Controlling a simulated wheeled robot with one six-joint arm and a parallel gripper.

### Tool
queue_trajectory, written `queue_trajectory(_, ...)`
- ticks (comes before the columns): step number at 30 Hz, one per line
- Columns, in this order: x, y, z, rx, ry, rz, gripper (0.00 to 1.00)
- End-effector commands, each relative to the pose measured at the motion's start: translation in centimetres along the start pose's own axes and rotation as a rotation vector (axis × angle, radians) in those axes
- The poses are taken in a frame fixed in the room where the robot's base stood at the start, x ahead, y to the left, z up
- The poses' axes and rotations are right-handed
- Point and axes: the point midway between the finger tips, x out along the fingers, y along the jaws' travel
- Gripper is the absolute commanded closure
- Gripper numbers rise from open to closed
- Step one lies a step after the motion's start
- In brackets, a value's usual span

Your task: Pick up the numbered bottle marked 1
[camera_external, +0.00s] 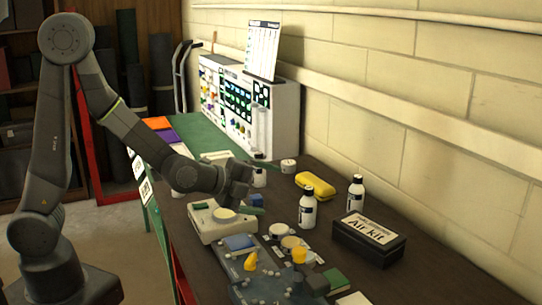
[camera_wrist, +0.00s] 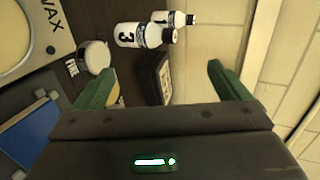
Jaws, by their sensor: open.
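Three white bottles with black caps stand on the dark bench in the external view: one in the middle (camera_external: 308,208), one farther right near the wall (camera_external: 356,195) and one behind my gripper (camera_external: 259,177). Their numbers are too small to read there. In the wrist view, one bottle (camera_wrist: 130,36) shows a 3, and another bottle (camera_wrist: 177,18) lies partly behind it with its number unreadable. I cannot tell which bottle is marked 1. My gripper (camera_external: 256,205) is open and empty above the bench, left of the middle bottle; its green fingers (camera_wrist: 165,84) show in the wrist view.
A black Air kit box (camera_external: 369,239) stands at right, by the wall. A yellow case (camera_external: 315,186) lies behind the middle bottle. A pale device with a round top (camera_external: 207,222) is below my gripper. A blue block (camera_external: 239,242) and small parts crowd the front.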

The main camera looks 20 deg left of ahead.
Motion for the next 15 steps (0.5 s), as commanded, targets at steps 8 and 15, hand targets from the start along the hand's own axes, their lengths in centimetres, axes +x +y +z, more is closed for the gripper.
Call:
queue_trajectory(8, 0.0, 0.0, 0.0, 0.0, 0.0, 0.0, 0.34)
queue_trajectory(15, 0.97, -0.41, -0.44, -0.045, 0.013, 0.015, 0.34)
